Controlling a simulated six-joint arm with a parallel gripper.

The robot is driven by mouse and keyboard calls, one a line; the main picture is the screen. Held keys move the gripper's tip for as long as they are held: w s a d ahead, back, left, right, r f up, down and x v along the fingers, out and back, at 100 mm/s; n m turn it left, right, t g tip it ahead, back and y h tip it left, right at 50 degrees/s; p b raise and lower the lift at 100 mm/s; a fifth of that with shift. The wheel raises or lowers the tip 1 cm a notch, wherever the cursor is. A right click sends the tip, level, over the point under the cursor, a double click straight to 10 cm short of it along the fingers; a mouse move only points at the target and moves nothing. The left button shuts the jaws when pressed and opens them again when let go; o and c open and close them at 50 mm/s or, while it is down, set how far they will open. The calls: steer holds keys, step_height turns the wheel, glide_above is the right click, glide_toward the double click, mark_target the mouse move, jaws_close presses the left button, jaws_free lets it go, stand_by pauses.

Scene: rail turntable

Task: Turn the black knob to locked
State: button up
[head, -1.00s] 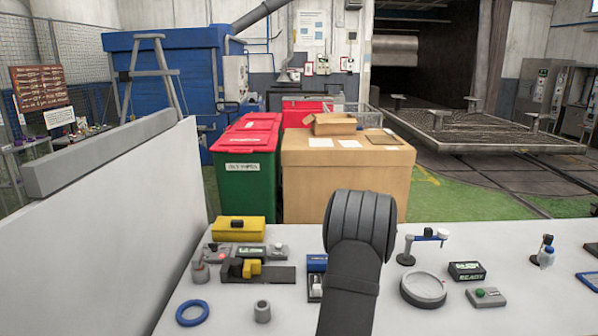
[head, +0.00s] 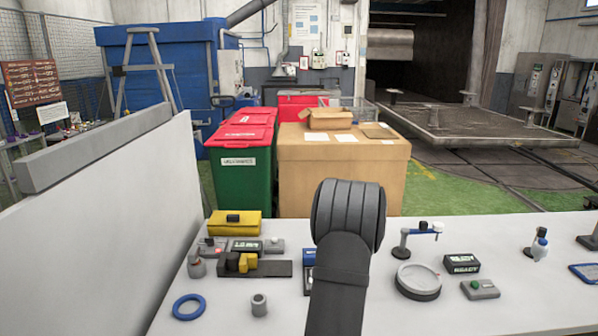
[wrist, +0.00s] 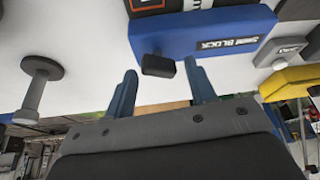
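The black knob (wrist: 158,66) shows in the wrist view at the near edge of a blue block (wrist: 215,35) with a partly legible label ending in "BLOCK". My gripper (wrist: 160,68) is open and empty. Its two blue-grey fingers stand apart, one on each side of the knob in the picture. I cannot tell how much depth lies between the fingertips and the knob, and no contact shows. In the head view my arm hides most of the blue block (head: 308,257), the knob and my gripper.
A yellow box (head: 233,225) with a black top piece stands left of my arm, beside several small fixtures. A blue ring (head: 187,307) and a grey cylinder (head: 259,304) lie in front. A round grey dish (head: 418,282) stands right.

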steer(key=shift+o, duration=0.4)
step_height(320, 180, up, 8)
steer(key=w+m+g, duration=0.2)
steer(key=w, duration=0.1)
steer(key=shift+f+m, duration=0.25)
steer(key=shift+m, duration=0.15)
step_height(320, 180, up, 10)
steer(key=s+m+g, duration=0.2)
steer(key=m+g, duration=0.1)
steer(key=m, duration=0.2)
steer(key=shift+h, duration=0.3)
steer(key=f, duration=1.7)
steer(key=shift+s+f, duration=0.2)
steer(key=shift+f, duration=0.05)
steer(key=c, duration=1)
